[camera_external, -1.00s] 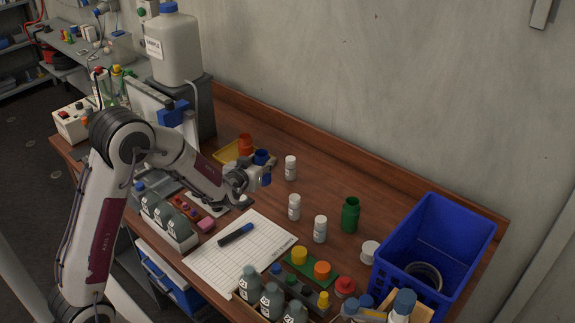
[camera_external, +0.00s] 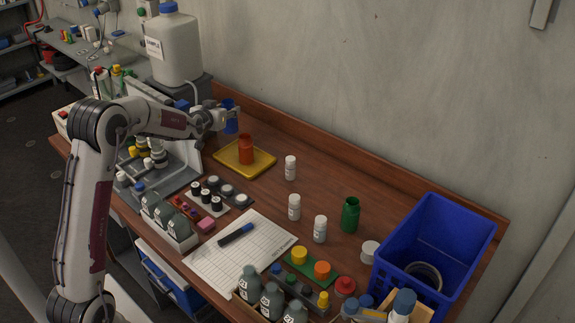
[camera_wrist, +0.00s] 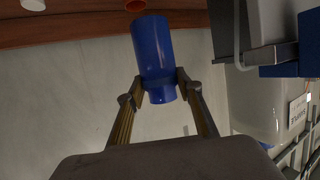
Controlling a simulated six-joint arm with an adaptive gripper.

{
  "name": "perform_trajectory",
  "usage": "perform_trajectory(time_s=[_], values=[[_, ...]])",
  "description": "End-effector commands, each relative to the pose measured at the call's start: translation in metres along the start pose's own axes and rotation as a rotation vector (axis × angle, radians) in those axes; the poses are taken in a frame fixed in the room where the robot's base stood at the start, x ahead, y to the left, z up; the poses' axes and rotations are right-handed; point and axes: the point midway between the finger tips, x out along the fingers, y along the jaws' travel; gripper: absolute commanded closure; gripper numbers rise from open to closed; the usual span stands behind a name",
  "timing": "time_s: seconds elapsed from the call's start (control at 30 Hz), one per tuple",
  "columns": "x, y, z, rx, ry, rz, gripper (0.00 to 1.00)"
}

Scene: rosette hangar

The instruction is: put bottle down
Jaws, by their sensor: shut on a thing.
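A blue bottle (camera_external: 231,118) is held by my gripper (camera_external: 221,119) above the back left part of the table. In the wrist view the blue bottle (camera_wrist: 154,55) sits between the two fingers of my gripper (camera_wrist: 160,88), which grip it around its narrower neck. A green bottle (camera_external: 350,216) stands on the table further right.
Three white bottles, one of them at the back (camera_external: 290,168), stand mid-table. A large jug (camera_external: 174,50) on a grey stand is close behind my gripper. A blue crate (camera_external: 459,262) is at the right. Bare wood lies right of the tray.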

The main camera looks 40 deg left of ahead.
Motion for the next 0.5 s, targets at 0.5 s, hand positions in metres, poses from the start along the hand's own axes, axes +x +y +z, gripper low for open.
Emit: perform_trajectory(time_s=[0.5], values=[[0.015,-0.030,-0.032,0.015,0.000,0.035,0.84]])
